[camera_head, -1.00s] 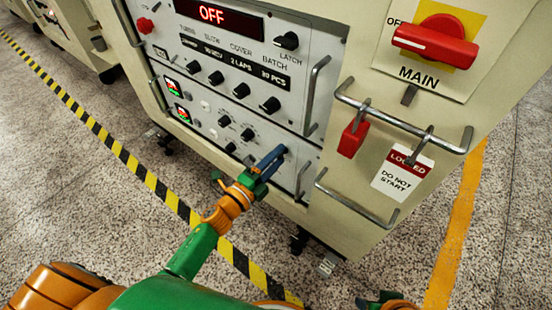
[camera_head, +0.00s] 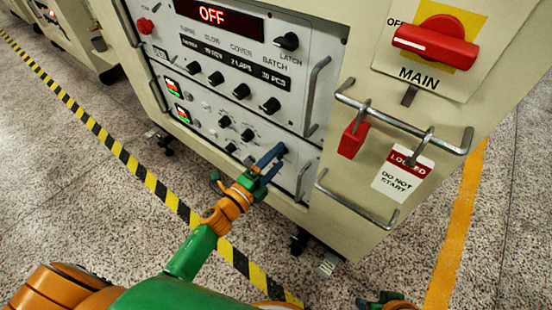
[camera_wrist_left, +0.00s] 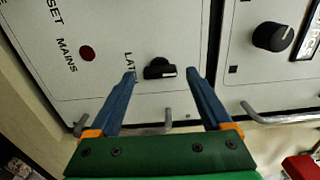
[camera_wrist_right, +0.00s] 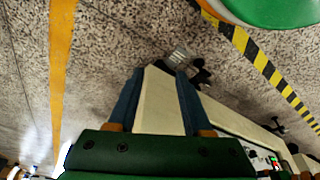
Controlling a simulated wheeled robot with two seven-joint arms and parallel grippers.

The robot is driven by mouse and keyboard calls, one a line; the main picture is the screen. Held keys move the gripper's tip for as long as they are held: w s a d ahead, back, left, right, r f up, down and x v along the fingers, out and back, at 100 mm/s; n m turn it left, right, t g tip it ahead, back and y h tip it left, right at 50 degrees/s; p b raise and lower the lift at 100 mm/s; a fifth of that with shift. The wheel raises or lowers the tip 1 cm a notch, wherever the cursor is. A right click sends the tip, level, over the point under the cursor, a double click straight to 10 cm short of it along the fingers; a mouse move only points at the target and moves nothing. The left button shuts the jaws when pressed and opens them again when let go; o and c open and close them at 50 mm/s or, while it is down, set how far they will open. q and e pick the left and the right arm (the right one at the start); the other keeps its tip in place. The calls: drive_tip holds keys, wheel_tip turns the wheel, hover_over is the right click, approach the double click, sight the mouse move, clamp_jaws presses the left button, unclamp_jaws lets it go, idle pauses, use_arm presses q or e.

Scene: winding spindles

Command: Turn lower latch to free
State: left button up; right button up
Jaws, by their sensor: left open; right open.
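The lower latch (camera_wrist_left: 160,68) is a small black knob with a white mark, on the light grey lower panel (camera_wrist_left: 90,25) beside the printed word "LATCH". In the left wrist view it sits between the tips of my open left gripper (camera_wrist_left: 161,76), with a gap on each side. In the head view my left gripper (camera_head: 269,162) is at the lower panel's right part and hides this knob. My right gripper (camera_wrist_right: 157,74) is open and empty, low beside the cabinet. Only part of it shows at the head view's bottom edge.
An upper latch knob (camera_head: 287,41) is on the panel above. Metal handles (camera_head: 317,95) and rails (camera_head: 400,120) stick out from the cabinet. A red padlock (camera_head: 352,139) and a "LOCKED" tag (camera_head: 403,173) hang at right, below the red main switch (camera_head: 436,42).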

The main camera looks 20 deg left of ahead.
use_arm(q)
drive_tip(key=p+v, duration=0.1)
drive_tip(key=v, duration=0.6)
use_arm(e)
drive_tip(key=x, duration=0.3)
drive_tip(key=shift+s+d+f, duration=0.1)
drive_tip(key=shift+s+f, duration=0.15)
use_arm(q)
drive_tip(key=shift+r, duration=0.1)
